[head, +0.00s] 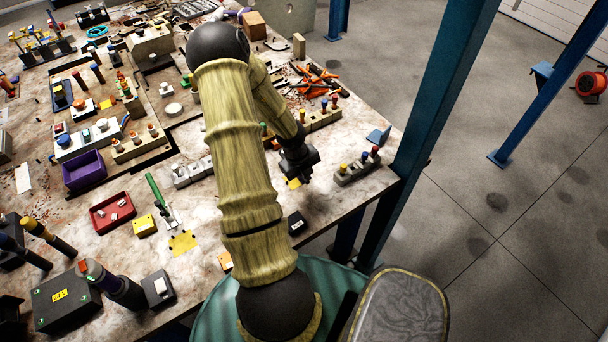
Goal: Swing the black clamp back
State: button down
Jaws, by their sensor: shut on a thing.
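My gripper (302,178) is at the right part of the workbench, low over the top, with my arm reaching to it from the front edge. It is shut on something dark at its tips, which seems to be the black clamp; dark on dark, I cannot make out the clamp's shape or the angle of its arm. A yellow patch (293,184) shows just beneath the gripper. A separate clamp with a green handle (155,190) stands left of my arm, its handle tilted up, near a yellow plate (182,242).
A grey block with coloured knobs (357,166) stands close right of my gripper, and another knob block (320,119) behind it. A small black box (297,223) sits in front. A blue post (432,110) rises at the bench's right edge. Pliers (318,78) lie farther back.

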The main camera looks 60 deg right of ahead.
jog(key=c, duration=1.5)
grip_release()
jog(key=shift+w, duration=0.2)
jog(key=shift+o, duration=0.2)
jog(key=shift+s, duration=0.1)
jog(key=w+a+r+p, duration=0.2)
jog(key=a+r, duration=0.1)
jog(key=r, duration=1.4)
jog(key=shift+p, duration=0.4)
